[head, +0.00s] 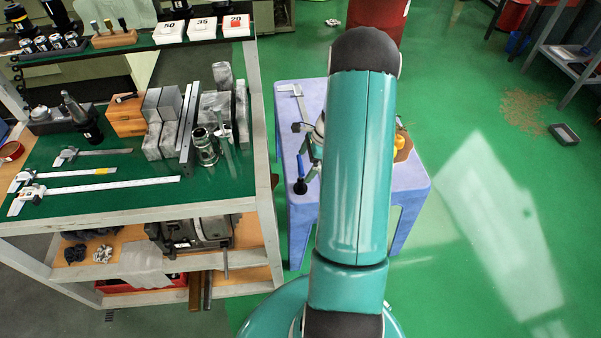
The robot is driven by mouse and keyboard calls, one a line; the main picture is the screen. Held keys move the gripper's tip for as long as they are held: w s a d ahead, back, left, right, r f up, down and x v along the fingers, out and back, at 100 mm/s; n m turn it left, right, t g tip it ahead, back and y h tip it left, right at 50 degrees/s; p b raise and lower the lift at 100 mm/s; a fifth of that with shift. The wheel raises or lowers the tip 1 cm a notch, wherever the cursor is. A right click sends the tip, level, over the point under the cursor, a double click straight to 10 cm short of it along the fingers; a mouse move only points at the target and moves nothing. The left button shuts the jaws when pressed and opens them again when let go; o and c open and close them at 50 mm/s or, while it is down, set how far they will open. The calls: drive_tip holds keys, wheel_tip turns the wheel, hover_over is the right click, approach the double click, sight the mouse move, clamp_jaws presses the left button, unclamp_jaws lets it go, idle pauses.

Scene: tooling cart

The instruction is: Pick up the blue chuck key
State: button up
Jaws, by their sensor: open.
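A small tool with a blue upright part and a dark round base (300,186), which looks like the blue chuck key, is on the left side of the blue-lavender table (420,185). My arm crosses the middle of the head view and covers much of that table. Dark and metallic parts that look like my gripper (307,140) show at the arm's left edge, just above the blue tool. The rest of the gripper is hidden. It is open, and I see no contact with the tool, though the overlap makes the exact gap unclear.
A caliper (292,91) lies at the table's far left. Brown and yellow items (403,142) show right of my arm. The cart (110,215) at left holds calipers, blocks and tooling. A red bin (378,15) stands behind. Green floor at right is mostly clear.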

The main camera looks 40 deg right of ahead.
drive_tip(key=x, duration=0.5)
drive_tip(key=shift+w+a+f, duration=0.25)
drive_tip(key=shift+w+a, duration=0.05)
drive_tip(key=shift+a, duration=0.1)
drive_tip(key=shift+c, duration=0.2)
drive_tip(key=c, duration=1.2)
wheel_tip(320, 180, up, 10)
drive_tip(key=shift+r, duration=0.1)
drive_tip(key=o, duration=0.4)
drive_tip(key=c, duration=0.6)
drive_tip(key=shift+a, duration=0.1)
